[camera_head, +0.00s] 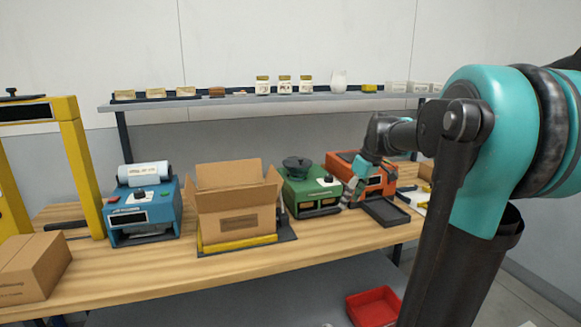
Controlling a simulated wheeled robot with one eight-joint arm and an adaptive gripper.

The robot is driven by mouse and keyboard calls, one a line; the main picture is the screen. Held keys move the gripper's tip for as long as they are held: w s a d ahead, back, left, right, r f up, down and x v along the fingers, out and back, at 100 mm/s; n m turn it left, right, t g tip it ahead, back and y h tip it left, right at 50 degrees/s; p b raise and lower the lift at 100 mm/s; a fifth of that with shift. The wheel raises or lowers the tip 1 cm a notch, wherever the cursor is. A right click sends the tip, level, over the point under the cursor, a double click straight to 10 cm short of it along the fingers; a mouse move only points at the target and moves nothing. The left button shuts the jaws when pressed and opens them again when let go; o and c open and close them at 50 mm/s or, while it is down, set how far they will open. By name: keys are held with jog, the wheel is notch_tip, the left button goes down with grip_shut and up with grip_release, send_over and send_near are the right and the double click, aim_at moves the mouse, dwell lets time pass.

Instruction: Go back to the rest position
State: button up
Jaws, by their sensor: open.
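My arm stands at the right and reaches back over the table. My gripper (353,191) is small and far in this view, in front of the orange machine (375,181) and just right of the green machine (310,193). Its fingers are hard to make out, but it looks open with nothing visible in it. The black tray (384,212) of the orange machine lies close by on its right. I cannot tell whether the gripper touches either machine.
On the wooden table (150,262) stand an open cardboard box (237,219), a blue machine (142,212) and a closed box (36,266). A yellow frame (80,165) is at the left. A shelf (225,102) with jars runs behind. A red bin (375,307) sits below.

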jog(key=s+f+m+t+h, duration=0.1)
jog(key=s+f+m, duration=0.8)
jog(key=s+f, duration=1.3)
jog(key=shift+t+h, duration=0.3)
jog(key=shift+h, duration=0.6)
jog(key=shift+s+d, duration=0.1)
